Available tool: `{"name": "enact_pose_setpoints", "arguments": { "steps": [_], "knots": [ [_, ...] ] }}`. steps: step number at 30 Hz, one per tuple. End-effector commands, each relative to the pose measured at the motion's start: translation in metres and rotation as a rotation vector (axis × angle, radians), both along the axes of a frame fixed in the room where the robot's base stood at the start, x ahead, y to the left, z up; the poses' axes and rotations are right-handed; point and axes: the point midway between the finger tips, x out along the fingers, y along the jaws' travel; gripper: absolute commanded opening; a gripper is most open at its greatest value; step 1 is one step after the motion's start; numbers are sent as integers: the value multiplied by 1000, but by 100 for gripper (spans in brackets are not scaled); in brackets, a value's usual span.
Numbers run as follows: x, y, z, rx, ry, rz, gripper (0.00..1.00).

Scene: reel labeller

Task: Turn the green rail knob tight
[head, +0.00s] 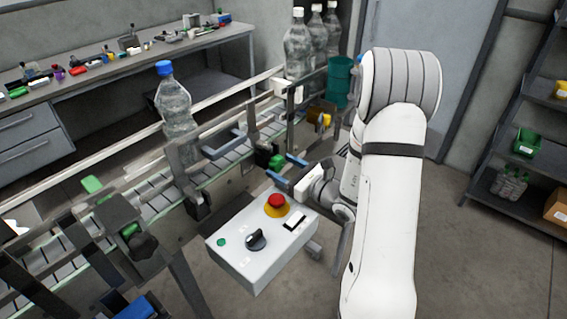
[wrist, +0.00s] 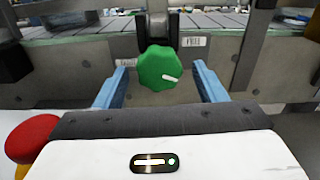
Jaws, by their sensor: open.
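In the head view the knob (head: 277,161) is on the near side of the conveyor, just beyond my gripper. My gripper (wrist: 160,78) is open, with one blue finger on each side of the knob in the wrist picture. I see a gap between each finger and the knob. In the head view the gripper (head: 285,170) reaches toward the knob from the right.
A control box (head: 262,240) with a red button (head: 277,201) and a black dial stands just below my gripper. A blue-capped bottle (head: 175,110) stands on the conveyor (head: 150,205). Several white-capped bottles (head: 298,45) are behind. The floor on the right (head: 480,240) is clear.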

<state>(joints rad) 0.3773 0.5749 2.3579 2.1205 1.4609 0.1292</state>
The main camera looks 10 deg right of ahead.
Motion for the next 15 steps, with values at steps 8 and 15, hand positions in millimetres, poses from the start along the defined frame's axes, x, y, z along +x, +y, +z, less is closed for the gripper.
{"name": "enact_pose_setpoints", "arguments": {
  "steps": [8, 15],
  "knots": [
    [8, 6, 0, 0, 0, -1, 64],
    [8, 5, 0, 0, 0, -1, 55]
  ]
}}
